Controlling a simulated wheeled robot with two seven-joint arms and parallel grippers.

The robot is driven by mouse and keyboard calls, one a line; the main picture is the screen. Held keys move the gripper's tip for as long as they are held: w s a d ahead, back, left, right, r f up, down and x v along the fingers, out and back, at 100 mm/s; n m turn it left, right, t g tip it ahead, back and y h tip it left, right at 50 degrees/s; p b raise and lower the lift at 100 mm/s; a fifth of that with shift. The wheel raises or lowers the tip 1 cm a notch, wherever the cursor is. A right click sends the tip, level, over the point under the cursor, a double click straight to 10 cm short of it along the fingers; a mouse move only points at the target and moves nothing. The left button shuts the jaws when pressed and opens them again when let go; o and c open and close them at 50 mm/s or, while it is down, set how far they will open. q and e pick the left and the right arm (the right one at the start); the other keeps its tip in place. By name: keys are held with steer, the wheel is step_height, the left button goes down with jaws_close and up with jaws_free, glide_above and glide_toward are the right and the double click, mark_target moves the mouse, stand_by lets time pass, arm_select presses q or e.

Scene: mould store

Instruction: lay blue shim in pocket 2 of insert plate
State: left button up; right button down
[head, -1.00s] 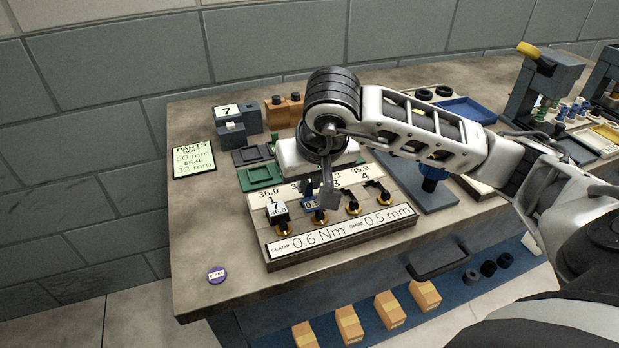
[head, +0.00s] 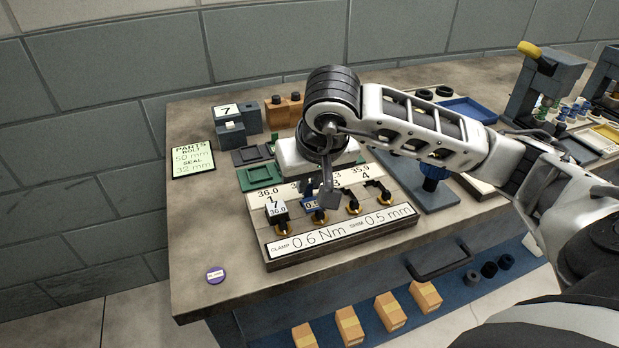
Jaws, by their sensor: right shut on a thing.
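The insert plate (head: 345,232) lies on the bench with numbered pockets along it. My right gripper (head: 319,196) points down over pocket 2 and is shut on the small blue shim (head: 312,204), which bears a white label. The shim is low at pocket 2; the fingers partly hide it, and I cannot tell whether it touches the pocket floor. My right wrist and forearm cover part of the plate's back side. My left gripper is out of view.
Dark clamps on brass bases stand along the plate, such as the one by pocket 4 (head: 379,190). Green trays (head: 258,176) lie behind it. The bench front left (head: 225,240) is clear around a purple disc (head: 215,275).

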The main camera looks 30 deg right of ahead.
steer(key=shift+f+b, duration=0.9)
steer(key=shift+b, duration=0.1)
steer(key=c, duration=1.3)
jaws_free()
steer(key=shift+c, duration=0.2)
steer(key=c, duration=0.4)
steer(key=shift+r, duration=0.2)
steer(key=shift+r+p, duration=0.4)
steer(key=shift+r, duration=0.1)
steer(key=shift+r, duration=0.2)
